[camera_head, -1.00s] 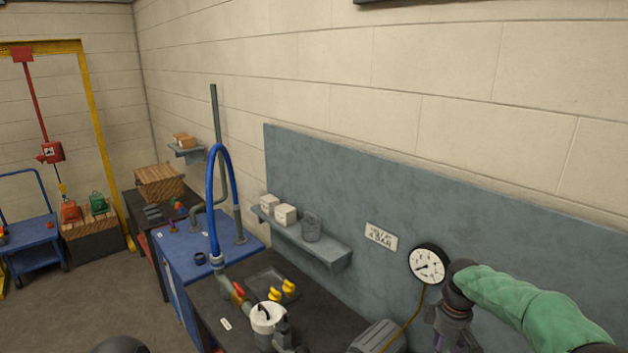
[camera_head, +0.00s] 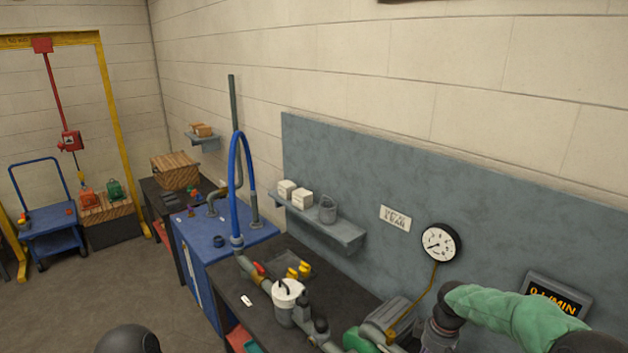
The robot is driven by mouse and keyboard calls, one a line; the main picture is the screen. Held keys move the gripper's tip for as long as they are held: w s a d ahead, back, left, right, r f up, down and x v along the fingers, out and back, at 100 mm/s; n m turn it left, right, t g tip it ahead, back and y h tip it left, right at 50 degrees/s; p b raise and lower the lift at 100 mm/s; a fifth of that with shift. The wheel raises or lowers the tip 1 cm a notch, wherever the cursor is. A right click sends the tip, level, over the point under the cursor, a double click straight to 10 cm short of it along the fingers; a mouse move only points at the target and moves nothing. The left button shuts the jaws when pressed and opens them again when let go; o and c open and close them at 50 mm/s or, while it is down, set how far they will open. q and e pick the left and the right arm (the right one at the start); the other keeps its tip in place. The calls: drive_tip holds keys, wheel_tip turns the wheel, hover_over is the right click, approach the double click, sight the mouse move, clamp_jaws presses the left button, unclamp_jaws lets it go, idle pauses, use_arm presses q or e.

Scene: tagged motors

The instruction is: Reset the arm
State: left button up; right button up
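My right arm, in a green sleeve, comes in from the lower right of the head view. Its dark wrist and the upper part of my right gripper (camera_head: 437,338) show at the bottom edge, beside a grey and green motor unit; the fingertips are cut off or hidden. I cannot tell whether it holds anything. A dark rounded part at the bottom left looks like part of my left arm. My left gripper is out of view.
A dark workbench (camera_head: 262,261) carries piping and a white-topped canister (camera_head: 289,301). A pressure gauge (camera_head: 440,243) and a display (camera_head: 556,298) are at the wall panel. A blue cabinet (camera_head: 205,262) and a blue cart (camera_head: 57,243) stand farther left.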

drive_tip(key=s+a+f+m+y, duration=0.1)
drive_tip(key=s+a+f, duration=0.1)
drive_tip(key=a+f, duration=0.3)
drive_tip(key=s+a+f+m+y, duration=0.1)
drive_tip(key=s+a+f, duration=0.15)
drive_tip(key=f, duration=0.55)
drive_tip(key=s+a+f+m+y, duration=0.1)
drive_tip(key=s+a+f+m, duration=0.5)
drive_tip(key=s, duration=0.5)
drive_tip(key=s+a+f+m, duration=0.3)
drive_tip(key=s+a+f, duration=0.3)
drive_tip(key=s, duration=0.5)
wheel_tip(320, 180, down, 15)
drive_tip(key=w+n+b, duration=0.1)
drive_tip(key=b, duration=1.4)
drive_tip(key=shift+w+a+r, duration=0.2)
drive_tip(key=shift+w+a, duration=0.05)
drive_tip(key=shift+w, duration=0.05)
